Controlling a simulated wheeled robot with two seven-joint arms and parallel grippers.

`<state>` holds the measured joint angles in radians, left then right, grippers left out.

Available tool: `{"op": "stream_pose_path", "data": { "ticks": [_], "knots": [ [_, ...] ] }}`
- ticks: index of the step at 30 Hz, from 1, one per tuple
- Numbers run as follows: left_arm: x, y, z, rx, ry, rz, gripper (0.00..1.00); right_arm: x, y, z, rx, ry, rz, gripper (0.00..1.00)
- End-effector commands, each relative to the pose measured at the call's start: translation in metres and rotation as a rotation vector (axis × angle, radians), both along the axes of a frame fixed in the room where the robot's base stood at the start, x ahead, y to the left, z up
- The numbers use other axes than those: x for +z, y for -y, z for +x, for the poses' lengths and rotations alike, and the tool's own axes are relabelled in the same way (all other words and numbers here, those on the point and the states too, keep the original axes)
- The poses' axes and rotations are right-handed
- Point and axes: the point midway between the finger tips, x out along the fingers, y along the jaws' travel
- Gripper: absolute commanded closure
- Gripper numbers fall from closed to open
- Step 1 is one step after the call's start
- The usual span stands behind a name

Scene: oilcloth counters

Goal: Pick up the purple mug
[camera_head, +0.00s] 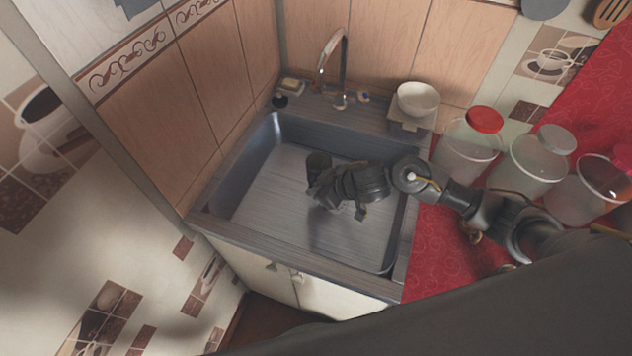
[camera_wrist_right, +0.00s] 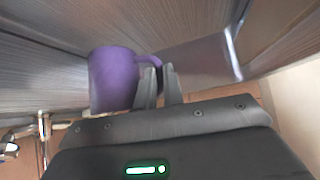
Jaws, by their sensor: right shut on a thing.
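The purple mug (camera_wrist_right: 112,80) shows in the right wrist view, with its handle at the gripper's fingers. In the head view the mug (camera_head: 318,160) is a small dark shape in the sink, partly hidden by my gripper. My right gripper (camera_head: 322,184) reaches into the sink from the right. In the wrist view its two fingers (camera_wrist_right: 160,84) are close together, shut on the mug's handle. I cannot tell whether the mug touches the sink floor. My left gripper is not in view.
The metal sink (camera_head: 275,200) has raised walls around my gripper. A faucet (camera_head: 335,70) stands behind it. A white bowl (camera_head: 418,98) sits at its back right corner. Several jars, one with a red lid (camera_head: 485,119), stand on the red counter to the right.

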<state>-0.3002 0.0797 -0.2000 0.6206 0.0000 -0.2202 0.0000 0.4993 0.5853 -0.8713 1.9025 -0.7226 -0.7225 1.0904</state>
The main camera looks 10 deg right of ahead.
Motion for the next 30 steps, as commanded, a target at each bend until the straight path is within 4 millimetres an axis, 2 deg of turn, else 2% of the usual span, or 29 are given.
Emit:
{"op": "stream_pose_path", "data": {
  "ticks": [6, 15, 30],
  "knots": [
    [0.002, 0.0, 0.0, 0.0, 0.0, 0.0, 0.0, 0.012, -0.005, -0.023, 0.0, 0.002, 0.002, 1.0],
    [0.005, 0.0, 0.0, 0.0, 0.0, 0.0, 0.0, 0.023, -0.011, -0.046, 0.0, 0.001, 0.001, 1.0],
    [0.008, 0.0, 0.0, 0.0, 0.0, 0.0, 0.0, 0.029, -0.014, -0.062, -0.001, 0.002, 0.001, 1.0]
  ]
}}
